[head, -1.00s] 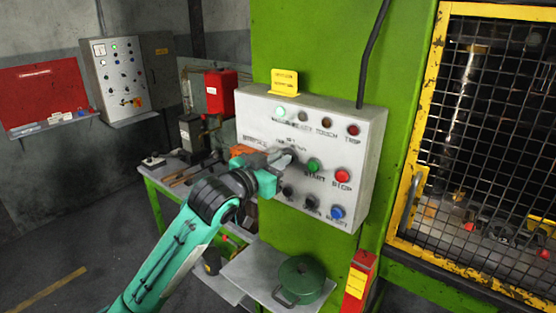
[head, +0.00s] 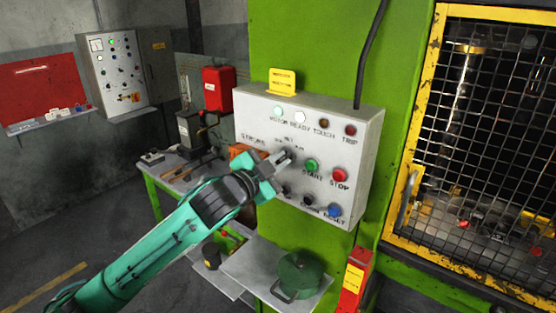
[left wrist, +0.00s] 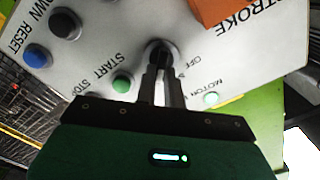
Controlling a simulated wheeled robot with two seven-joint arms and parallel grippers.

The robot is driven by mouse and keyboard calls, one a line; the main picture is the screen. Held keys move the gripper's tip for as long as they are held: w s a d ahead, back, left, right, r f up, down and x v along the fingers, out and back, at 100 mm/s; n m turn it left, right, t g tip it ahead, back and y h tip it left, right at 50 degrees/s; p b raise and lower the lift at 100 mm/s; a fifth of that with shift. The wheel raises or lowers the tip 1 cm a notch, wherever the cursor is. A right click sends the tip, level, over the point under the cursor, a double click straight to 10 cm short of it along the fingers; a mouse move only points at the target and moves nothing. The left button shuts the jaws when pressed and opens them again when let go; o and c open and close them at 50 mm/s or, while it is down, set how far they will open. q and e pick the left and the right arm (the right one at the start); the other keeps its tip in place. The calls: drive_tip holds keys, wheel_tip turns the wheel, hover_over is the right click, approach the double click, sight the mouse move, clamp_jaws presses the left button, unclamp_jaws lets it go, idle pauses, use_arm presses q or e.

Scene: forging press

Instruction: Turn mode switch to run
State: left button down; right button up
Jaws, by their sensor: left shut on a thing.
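The grey control panel (head: 352,190) is fixed to the green press column. The mode switch (head: 287,155), a dark knob, sits left of the green START button (head: 311,165). My left gripper (head: 276,163) is at this knob, its arm coming in from the lower left. In the left wrist view the two fingers (left wrist: 161,72) are shut on the knob (left wrist: 160,50), near lettering that includes "OFF" and "MOTOR". The fingers hide part of the knob and its label. The READY lamp (head: 300,117) looks white and the first lamp (head: 278,111) pale green. My right gripper is not in view.
A red STOP button (head: 339,175) and blue RESET button (head: 334,210) are close by on the panel. An orange part (head: 240,151) is at its left edge. Below, a green pot (head: 299,275) stands on a shelf. A yellow-framed mesh guard (head: 490,130) is at the right.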

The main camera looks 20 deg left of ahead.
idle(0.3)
use_arm(q)
drive_tip(key=c, duration=1.5)
unclamp_jaws()
drive_tip(key=shift+s, duration=0.1)
drive_tip(key=shift+s+a+f+b, duration=0.15)
drive_tip(key=shift+s+b, duration=0.15)
drive_tip(key=b+v, duration=0.5)
drive_tip(key=v, duration=0.8)
drive_tip(key=shift+r, duration=0.2)
